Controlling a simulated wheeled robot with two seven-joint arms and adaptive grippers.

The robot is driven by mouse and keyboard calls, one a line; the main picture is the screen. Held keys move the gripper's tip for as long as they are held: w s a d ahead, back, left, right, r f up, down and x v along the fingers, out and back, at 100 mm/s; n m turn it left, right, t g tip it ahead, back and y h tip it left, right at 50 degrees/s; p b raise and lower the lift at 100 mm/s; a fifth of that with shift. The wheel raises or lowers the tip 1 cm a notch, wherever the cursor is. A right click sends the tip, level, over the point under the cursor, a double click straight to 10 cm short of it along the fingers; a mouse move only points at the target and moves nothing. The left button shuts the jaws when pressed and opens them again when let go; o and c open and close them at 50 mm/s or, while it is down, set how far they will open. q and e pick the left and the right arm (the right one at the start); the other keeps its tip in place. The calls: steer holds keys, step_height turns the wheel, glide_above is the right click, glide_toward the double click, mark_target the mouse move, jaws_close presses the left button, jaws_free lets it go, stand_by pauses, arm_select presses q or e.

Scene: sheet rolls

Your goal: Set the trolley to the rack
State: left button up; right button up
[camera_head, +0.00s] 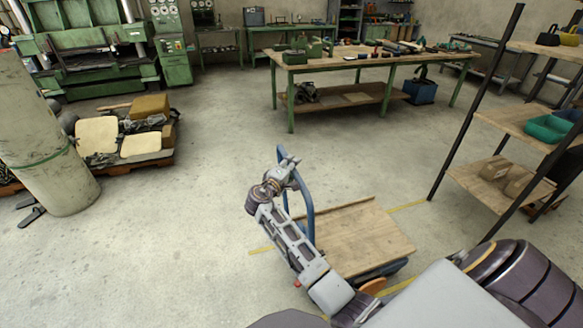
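The trolley has a flat wooden deck (358,236) and a blue tube handle (309,205) at its left end. It stands on the floor, and its deck looks empty. The rack (465,128), with dark posts and wooden shelves, stands to the right, with a floor gap between it and the trolley.
Yellow floor lines (408,205) run beside the trolley. Teal bins (548,128) and cardboard boxes (496,169) sit on the rack. A workbench (370,62) stands behind, a loaded pallet (125,138) and a pillar (45,150) at left. Open floor lies between.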

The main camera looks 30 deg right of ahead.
jaws_close()
arm_select(q)
steer(key=shift+s, duration=0.2)
arm_select(e)
steer(key=shift+d, duration=0.15)
